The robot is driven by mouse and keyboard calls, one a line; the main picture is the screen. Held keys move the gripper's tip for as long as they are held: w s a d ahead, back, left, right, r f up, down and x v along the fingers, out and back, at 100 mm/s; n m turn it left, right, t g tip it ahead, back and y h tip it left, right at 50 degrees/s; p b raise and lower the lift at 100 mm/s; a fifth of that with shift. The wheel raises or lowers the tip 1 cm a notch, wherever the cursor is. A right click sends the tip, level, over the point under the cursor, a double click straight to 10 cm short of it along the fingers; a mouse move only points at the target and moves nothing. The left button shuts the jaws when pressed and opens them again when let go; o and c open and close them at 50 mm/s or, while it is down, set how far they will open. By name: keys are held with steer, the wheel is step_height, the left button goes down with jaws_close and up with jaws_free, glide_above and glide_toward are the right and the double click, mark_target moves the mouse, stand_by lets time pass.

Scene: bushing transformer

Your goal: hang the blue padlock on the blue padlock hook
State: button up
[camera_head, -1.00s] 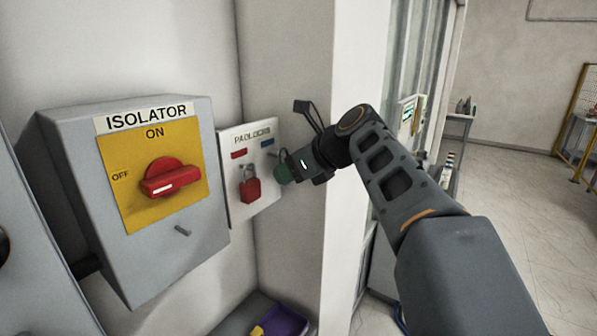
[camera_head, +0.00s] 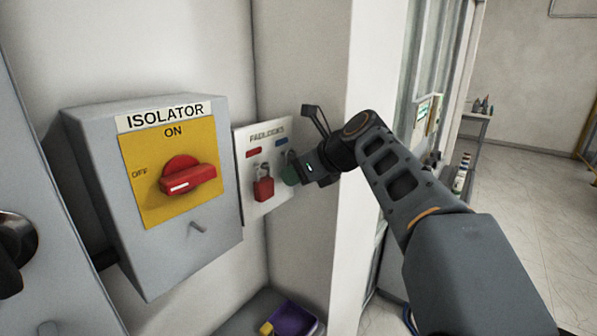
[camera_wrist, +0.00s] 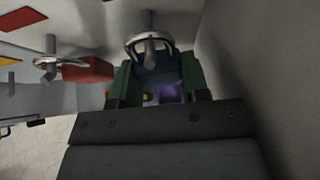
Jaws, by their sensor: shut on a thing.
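My gripper (camera_head: 291,170) is at the right side of the white padlock board (camera_head: 246,200), under its blue label (camera_head: 281,141). In the wrist view its green fingers (camera_wrist: 158,80) are shut on the dark blue padlock (camera_wrist: 155,68). The padlock's silver shackle (camera_wrist: 129,43) points at the board. The blue padlock hook (camera_wrist: 148,22) crosses the shackle's opening in that view. It looks as if the hook passes through the loop, but the depth is hard to judge. In the head view my gripper hides most of the blue padlock.
A red padlock (camera_head: 263,189) hangs on the hook to the left, close beside my gripper. The grey isolator box (camera_head: 95,190) with its red handle (camera_head: 188,178) is further left. A wall corner (camera_head: 340,150) stands close on the right. A purple tray (camera_head: 300,318) lies below.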

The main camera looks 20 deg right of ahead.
steer(key=o, duration=1)
steer(key=shift+o, duration=0.2)
steer(key=shift+s+d+r, duration=0.1)
steer(key=v, duration=1.3)
steer(key=s+a+f+n+g+h, duration=0.1)
steer(key=s+a+f+n+h, duration=0.1)
steer(key=f+n, duration=0.7)
steer(key=s+a+f+n+g+h, duration=0.1)
steer(key=s+f+n, duration=0.3)
steer(key=f+n, duration=0.6)
steer(key=s+a+f+n+g+h, duration=0.2)
steer(key=s+f+n+h, duration=0.1)
steer(key=f+n, duration=0.6)
steer(key=shift+a+f+n+b, duration=0.3)
steer(key=shift+a+f+n, duration=0.1)
steer(key=shift+f, duration=1.35)
